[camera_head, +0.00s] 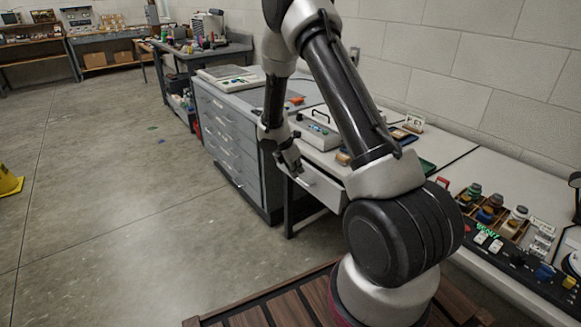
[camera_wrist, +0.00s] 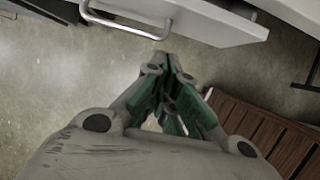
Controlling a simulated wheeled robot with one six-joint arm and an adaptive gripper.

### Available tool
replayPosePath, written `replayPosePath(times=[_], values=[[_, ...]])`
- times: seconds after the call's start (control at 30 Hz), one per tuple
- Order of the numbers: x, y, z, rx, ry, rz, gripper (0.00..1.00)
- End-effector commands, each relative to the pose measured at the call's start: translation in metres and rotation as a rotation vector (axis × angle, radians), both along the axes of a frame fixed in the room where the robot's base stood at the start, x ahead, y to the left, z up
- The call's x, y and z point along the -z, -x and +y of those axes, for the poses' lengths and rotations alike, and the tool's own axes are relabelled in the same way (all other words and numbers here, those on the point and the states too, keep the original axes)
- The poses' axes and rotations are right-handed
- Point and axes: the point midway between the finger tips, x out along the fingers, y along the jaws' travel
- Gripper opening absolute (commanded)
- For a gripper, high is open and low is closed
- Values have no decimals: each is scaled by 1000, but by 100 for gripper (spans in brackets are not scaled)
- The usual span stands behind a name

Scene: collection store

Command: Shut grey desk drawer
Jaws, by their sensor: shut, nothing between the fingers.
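The desk drawer (camera_head: 322,186) stands out from under the white desk top, just right of my gripper (camera_head: 292,166). In the wrist view the drawer (camera_wrist: 208,22) shows at the top, with a metal bar handle (camera_wrist: 128,22) on its front. My gripper (camera_wrist: 172,98) is shut and empty, its fingertips a little below the drawer in that picture. I cannot tell whether it touches the drawer. My arm hides part of the desk and the drawer's right side in the head view.
A grey cabinet (camera_head: 228,140) with several drawers stands left of the desk. The desk top (camera_head: 330,155) bears devices and small items. A slatted brown wooden platform (camera_head: 270,306) lies low at the front. A yellow object (camera_head: 8,182) stands far left. The concrete floor (camera_head: 110,215) between is clear.

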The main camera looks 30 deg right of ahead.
Motion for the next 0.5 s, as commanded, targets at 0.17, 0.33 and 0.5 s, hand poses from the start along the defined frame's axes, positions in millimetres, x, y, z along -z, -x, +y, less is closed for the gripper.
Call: replayPosePath(times=[0.17,0.33,0.5], values=[[-26,2,10,1,0,-1,0],[-22,4,35,-40,1,22,0],[21,18,79,-187,204,124,0]])
